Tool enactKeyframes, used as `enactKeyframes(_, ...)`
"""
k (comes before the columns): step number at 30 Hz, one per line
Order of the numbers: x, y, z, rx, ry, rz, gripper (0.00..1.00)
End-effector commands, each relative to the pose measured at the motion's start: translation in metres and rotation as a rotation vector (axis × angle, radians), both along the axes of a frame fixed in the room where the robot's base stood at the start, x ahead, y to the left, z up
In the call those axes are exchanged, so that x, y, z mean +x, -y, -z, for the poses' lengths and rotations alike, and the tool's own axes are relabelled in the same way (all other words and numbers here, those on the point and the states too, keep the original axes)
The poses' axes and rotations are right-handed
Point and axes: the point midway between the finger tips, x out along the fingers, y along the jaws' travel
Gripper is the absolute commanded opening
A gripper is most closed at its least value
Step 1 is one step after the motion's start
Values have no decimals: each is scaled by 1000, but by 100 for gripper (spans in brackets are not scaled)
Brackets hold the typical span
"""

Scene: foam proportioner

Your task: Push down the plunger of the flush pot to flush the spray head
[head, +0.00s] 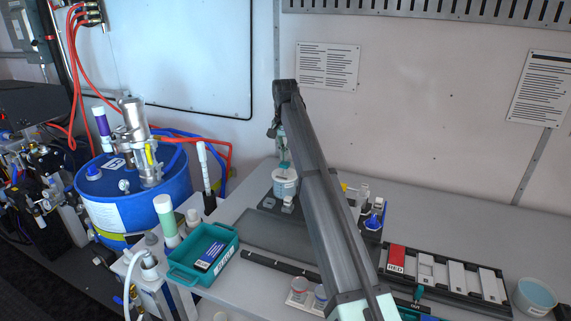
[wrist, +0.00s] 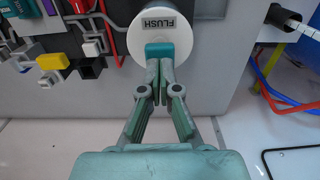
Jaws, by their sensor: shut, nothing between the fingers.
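The flush pot (head: 286,186) is a white pot on a dark base on the bench in the head view, left of my arm. In the wrist view its round white lid (wrist: 122,37) carries a "FLUSH" label (wrist: 159,23). A teal block (wrist: 160,50), seemingly the plunger, shows at the lid's near edge. My gripper (wrist: 160,68) is shut and empty, with its fingertips at the teal block. Whether they touch it I cannot tell. In the head view my gripper (head: 283,155) points down above the pot. I cannot make out the spray head.
A teal tray (head: 190,275) and a blue drum (head: 105,185) with a pump stand to the left. Small bottles (head: 375,213) stand right of my arm. A slotted rack (head: 450,278) and a round tub (head: 536,296) are at the right. The wall is close behind.

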Motion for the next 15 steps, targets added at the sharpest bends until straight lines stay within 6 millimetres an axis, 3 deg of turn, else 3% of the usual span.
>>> enactKeyframes(15, 0, 0, 20, 0, 0, 0, 0)
